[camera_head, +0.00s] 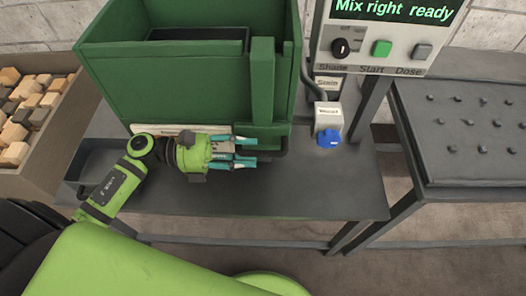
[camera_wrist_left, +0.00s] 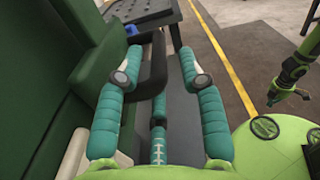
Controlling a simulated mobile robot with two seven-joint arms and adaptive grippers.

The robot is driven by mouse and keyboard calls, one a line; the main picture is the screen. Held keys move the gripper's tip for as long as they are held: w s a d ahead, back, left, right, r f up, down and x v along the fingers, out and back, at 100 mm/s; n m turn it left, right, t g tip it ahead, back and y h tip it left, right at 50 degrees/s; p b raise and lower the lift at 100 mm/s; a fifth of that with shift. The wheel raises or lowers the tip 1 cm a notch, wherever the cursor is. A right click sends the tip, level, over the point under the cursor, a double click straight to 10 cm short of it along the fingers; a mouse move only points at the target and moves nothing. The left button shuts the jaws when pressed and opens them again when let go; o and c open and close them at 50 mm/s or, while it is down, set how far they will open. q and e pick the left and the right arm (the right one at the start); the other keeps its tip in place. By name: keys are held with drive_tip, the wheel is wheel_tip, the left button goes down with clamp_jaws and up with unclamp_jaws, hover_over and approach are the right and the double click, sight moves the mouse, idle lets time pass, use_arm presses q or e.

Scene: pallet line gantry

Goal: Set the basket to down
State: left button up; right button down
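The green tank (camera_head: 185,85) stands on the grey bench, with a dark opening in its top. I cannot make out a basket inside it. A green upright housing (camera_head: 262,85) is on its front right. A dark bent handle (camera_head: 283,147) sticks out low there; it also shows in the left wrist view (camera_wrist_left: 151,68). My left gripper (camera_head: 246,152) is in front of the tank, fingers pointing right towards the handle. In the wrist view its teal fingers are apart, with the handle between them, not clamped. My right gripper (camera_wrist_left: 287,96) is small at the right of the wrist view.
A control panel (camera_head: 395,42) reads "Mix right ready" and has a knob, a green button and a grey button. A blue knob (camera_head: 329,138) sits right of the handle. A box of wooden blocks (camera_head: 40,170) is at left, a studded table (camera_head: 460,115) at right. The bench front (camera_head: 270,195) is clear.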

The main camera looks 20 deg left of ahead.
use_arm(q)
drive_tip(key=v, duration=0.7)
drive_tip(key=shift+s+a, duration=0.1)
drive_tip(key=shift+a, duration=0.05)
